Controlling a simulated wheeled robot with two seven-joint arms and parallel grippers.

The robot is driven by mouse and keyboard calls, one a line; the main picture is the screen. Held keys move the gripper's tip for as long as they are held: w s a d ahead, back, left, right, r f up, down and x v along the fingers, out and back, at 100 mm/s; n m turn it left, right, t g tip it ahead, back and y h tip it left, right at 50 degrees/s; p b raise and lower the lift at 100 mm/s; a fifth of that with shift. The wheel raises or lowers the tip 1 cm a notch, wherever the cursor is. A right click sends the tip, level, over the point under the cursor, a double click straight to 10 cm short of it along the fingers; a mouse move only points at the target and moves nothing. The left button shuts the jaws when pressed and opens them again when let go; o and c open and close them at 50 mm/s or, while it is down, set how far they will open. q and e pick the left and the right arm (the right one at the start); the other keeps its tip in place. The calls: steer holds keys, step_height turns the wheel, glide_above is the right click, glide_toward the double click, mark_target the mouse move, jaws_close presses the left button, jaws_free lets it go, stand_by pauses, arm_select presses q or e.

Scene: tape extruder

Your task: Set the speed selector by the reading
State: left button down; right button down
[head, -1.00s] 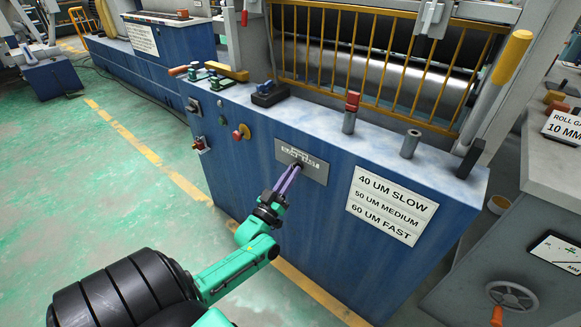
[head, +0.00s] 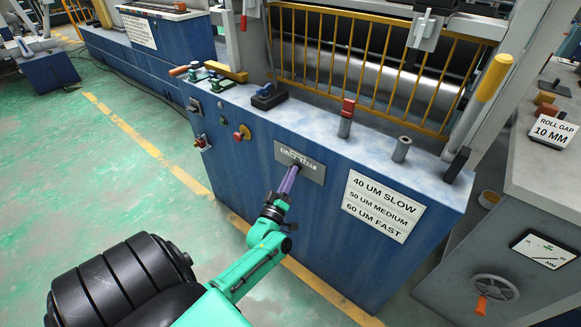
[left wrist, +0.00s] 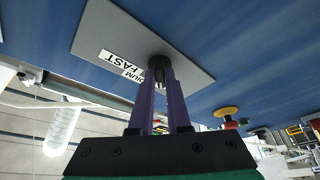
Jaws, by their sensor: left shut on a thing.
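The speed selector plate (head: 313,174) is a grey panel on the front of the blue machine. Its knob is mostly hidden in the head view. In the left wrist view the dark knob (left wrist: 157,63) stands out from the plate (left wrist: 185,60), and part of its label reads "FAST". My left gripper (head: 293,170) is shut on the knob, its purple fingers (left wrist: 160,85) around it. A white sign (head: 382,206) beside the plate reads 40 UM slow, 50 UM medium, 60 UM fast. A display (head: 546,248) stands at the right; its reading is too small to tell. My right gripper is not in view.
A "ROLL GAP 10 MM" sign (head: 553,131) stands on the grey unit at the right, above a handwheel (head: 494,289) with an orange handle. Green floor (head: 110,190) at the left is clear.

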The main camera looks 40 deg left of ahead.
arm_select(q)
steer(key=shift+f, duration=0.1)
steer(key=c, duration=0.9)
jaws_free()
steer(key=shift+s, duration=0.1)
steer(key=v, duration=1.4)
steer(key=shift+s+d, duration=0.1)
steer(key=shift+s, duration=0.05)
steer(key=shift+f, duration=0.1)
